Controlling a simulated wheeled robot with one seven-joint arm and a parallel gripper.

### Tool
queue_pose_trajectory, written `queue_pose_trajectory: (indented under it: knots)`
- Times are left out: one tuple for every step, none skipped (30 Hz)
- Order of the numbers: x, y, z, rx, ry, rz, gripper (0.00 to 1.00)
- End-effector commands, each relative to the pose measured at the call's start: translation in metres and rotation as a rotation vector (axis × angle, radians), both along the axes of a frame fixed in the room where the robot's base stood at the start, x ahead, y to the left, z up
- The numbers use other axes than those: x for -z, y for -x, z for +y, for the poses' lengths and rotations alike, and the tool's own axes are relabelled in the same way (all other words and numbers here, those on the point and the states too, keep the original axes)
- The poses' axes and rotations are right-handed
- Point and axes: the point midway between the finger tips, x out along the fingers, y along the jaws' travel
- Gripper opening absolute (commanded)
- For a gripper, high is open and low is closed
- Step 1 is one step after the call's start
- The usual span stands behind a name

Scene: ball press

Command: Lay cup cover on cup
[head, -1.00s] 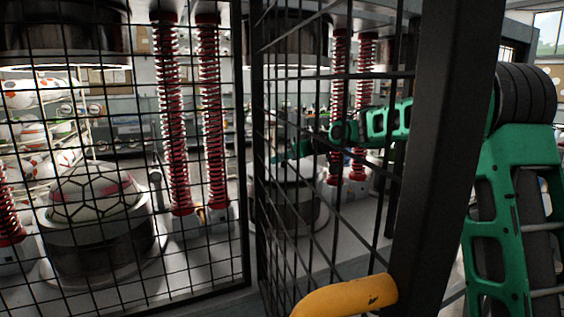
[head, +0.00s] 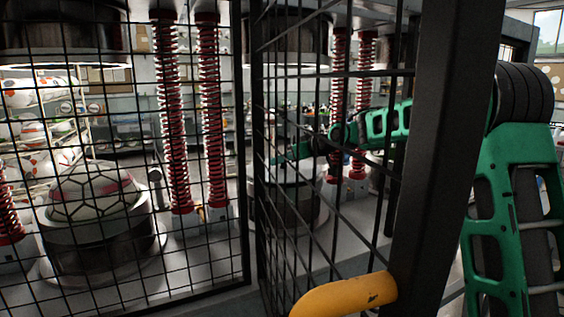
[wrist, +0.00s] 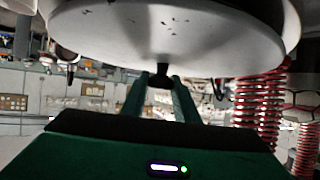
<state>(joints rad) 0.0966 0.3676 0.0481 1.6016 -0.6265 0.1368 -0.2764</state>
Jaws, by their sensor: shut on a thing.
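My gripper (wrist: 160,84) is shut on the short black knob (wrist: 162,70) of the cup cover. The cover (wrist: 165,35) is a wide, pale, scuffed disc across the top of the wrist view. In the head view my gripper (head: 292,156) shows behind the mesh, with the pale cover (head: 298,174) just under it. The dark round cup (head: 285,208) stands directly below, in the right press bay. The mesh partly hides the cover's edge, and I cannot tell whether the cover touches the cup.
Black wire mesh and a dark post (head: 430,180) stand in front of my arm. A yellow handle (head: 345,296) is at the bottom. Red springs (head: 340,100) flank the cup. At left, a soccer ball (head: 95,190) sits in another dark cup (head: 105,245). Ball shelves stand behind.

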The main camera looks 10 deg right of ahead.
Motion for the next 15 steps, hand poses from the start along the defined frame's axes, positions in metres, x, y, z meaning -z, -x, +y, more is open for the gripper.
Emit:
queue_pose_trajectory:
  knots:
    - [-0.0005,-0.0001,0.0002,0.0,-0.001,-0.003,0.0]
    - [-0.0001,-0.0002,0.0002,0.0,-0.001,-0.003,0.0]
    - [0.0006,-0.0002,0.0002,0.0,-0.001,-0.003,0.0]
    - [0.001,-0.0002,0.0003,0.0,-0.001,-0.003,0.0]
    - [0.0015,-0.0002,0.0003,0.0,-0.001,-0.003,0.0]
    - [0.0021,-0.0002,0.0003,0.0,-0.001,-0.003,0.0]
    - [0.0026,-0.0002,0.0003,0.0,-0.001,-0.003,0.0]
    - [0.0031,-0.0001,0.0002,0.0,-0.001,-0.003,0.0]
    - [0.0037,-0.0002,0.0002,0.0,-0.001,-0.003,0.0]
    - [0.0042,-0.0001,0.0003,-0.001,0.0,-0.003,0.0]
    - [0.0047,-0.0002,0.0003,-0.001,0.0,-0.003,0.0]
    - [0.0054,-0.0002,0.0003,-0.001,0.0,-0.003,0.0]
    - [0.0059,-0.0001,0.0002,-0.001,0.0,-0.003,0.0]
    - [0.0064,-0.0001,0.0002,-0.001,0.0,-0.003,0.0]
    - [0.0071,-0.0001,0.0002,-0.001,0.0,-0.003,0.0]
